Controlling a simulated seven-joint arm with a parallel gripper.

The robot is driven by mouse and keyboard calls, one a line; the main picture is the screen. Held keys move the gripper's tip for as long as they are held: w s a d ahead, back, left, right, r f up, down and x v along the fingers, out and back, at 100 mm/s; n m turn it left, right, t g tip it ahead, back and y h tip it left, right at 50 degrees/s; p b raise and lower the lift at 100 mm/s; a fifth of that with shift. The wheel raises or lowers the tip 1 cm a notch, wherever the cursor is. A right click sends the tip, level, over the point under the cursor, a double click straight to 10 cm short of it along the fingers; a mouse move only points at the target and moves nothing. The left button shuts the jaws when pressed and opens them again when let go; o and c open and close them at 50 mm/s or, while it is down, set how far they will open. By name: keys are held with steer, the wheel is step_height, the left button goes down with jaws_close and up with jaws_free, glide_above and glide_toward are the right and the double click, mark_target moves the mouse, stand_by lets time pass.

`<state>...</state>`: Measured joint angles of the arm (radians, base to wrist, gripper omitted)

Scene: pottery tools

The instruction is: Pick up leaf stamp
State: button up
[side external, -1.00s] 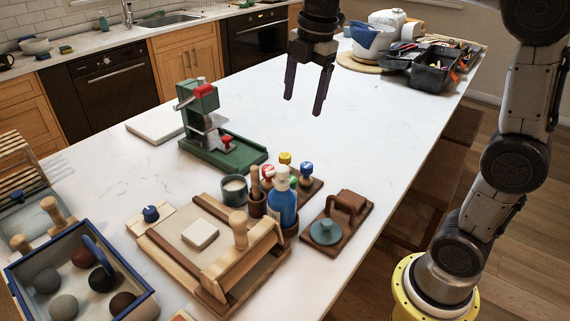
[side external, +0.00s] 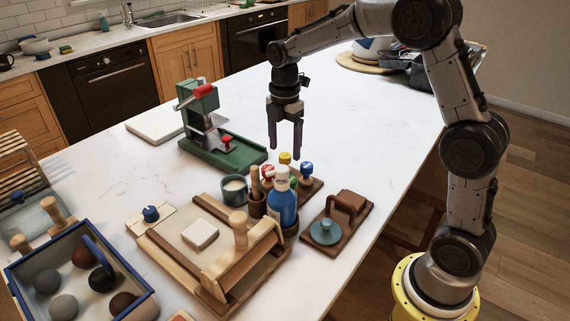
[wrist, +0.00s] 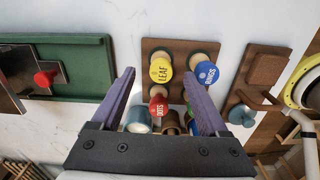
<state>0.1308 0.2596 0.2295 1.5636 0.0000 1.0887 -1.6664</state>
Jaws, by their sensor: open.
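The leaf stamp (wrist: 160,69) has a yellow round top marked LEAF and stands on a brown wooden board (wrist: 178,47) in the wrist view. In the side view its yellow top (side external: 285,157) shows just below my fingertips. My gripper (side external: 285,150) is open and empty, pointing down above the stamps. In the wrist view the purple fingers of my gripper (wrist: 160,90) spread on either side of the stamp area, with the leaf stamp between and beyond their tips. The blue RINGS stamp (wrist: 207,73) is to its right, and the red DOTS stamp (wrist: 158,107) is nearer.
A green press (side external: 215,140) stands to the left. A blue bottle (side external: 282,205) and cup (side external: 234,190) stand in front of the stamps. A brown board with a handled block (side external: 348,203) lies to the right.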

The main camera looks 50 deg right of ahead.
mark_target(285, 155)
steer(key=shift+s+f, duration=0.1)
steer(key=shift+f, duration=2.65)
jaws_close()
